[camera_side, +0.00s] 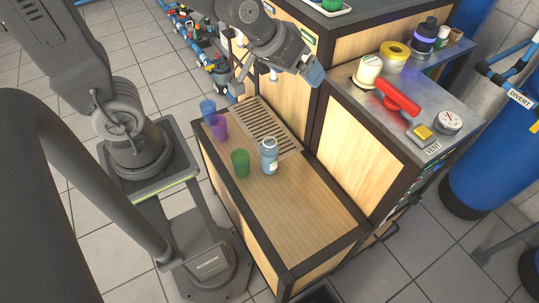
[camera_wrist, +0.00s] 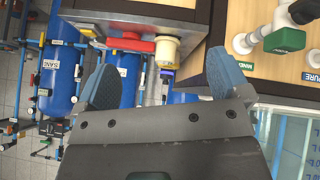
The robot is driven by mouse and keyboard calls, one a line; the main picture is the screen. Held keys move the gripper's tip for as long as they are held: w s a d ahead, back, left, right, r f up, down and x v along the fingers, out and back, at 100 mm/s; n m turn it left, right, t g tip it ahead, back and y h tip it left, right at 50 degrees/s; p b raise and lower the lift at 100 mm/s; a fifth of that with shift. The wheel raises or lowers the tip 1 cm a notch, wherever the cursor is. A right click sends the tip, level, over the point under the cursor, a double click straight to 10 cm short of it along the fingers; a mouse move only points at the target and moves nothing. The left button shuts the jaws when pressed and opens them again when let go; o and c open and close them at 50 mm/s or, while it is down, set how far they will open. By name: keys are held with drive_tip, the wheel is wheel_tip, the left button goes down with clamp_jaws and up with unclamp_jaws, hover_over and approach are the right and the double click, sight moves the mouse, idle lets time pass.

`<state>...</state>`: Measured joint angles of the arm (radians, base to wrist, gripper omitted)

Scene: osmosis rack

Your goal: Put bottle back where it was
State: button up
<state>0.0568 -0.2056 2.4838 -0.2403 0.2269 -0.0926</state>
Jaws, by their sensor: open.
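A small translucent blue-grey bottle (camera_side: 269,155) stands upright on the wooden worktop (camera_side: 300,215), beside the slotted drain grate (camera_side: 262,128). My gripper (camera_side: 298,72) is above and behind the bottle in the side view, well apart from it, near the upper cabinet's corner. In the wrist view, the blue fingertips of my gripper (camera_wrist: 164,82) are spread wide with nothing between them. The bottle does not show in the wrist view.
A green cup (camera_side: 241,163), a purple cup (camera_side: 218,127) and a blue cup (camera_side: 208,110) stand left of the bottle. The worktop's front is clear. The metal-topped cabinet at right holds a red handle (camera_side: 398,97), a yellow roll (camera_side: 394,55) and a dark bottle (camera_side: 427,30).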

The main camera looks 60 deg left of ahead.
drive_tip(key=w+f+n+y, duration=0.1)
drive_tip(key=w+f+n, duration=0.3)
drive_tip(key=f, duration=0.5)
drive_tip(key=n+t+y, duration=0.1)
drive_tip(key=t+y, duration=0.1)
drive_tip(key=y, duration=0.5)
hover_over(266, 150)
drive_tip(key=w+d, duration=0.1)
drive_tip(key=w, duration=0.2)
wheel_tip(266, 150, down, 19)
drive_tip(key=shift+r, duration=0.15)
drive_tip(key=s+f+t, duration=0.1)
drive_tip(key=s+f, duration=0.1)
drive_tip(key=s+d+f+m, duration=0.1)
drive_tip(key=s+f, duration=0.1)
drive_tip(key=s, duration=0.1)
drive_tip(key=s+f+m+t+h, duration=0.1)
drive_tip(key=s, duration=0.1)
drive_tip(key=shift+s+d+f+t, duration=0.15)
drive_tip(key=shift+s+f+t, duration=0.15)
drive_tip(key=shift+s+f, duration=0.1)
drive_tip(key=shift+x, duration=3.75)
drive_tip(key=c, duration=1.2)
drive_tip(key=shift+r, duration=0.1)
drive_tip(key=shift+c, duration=0.4)
drive_tip(key=shift+r, duration=0.1)
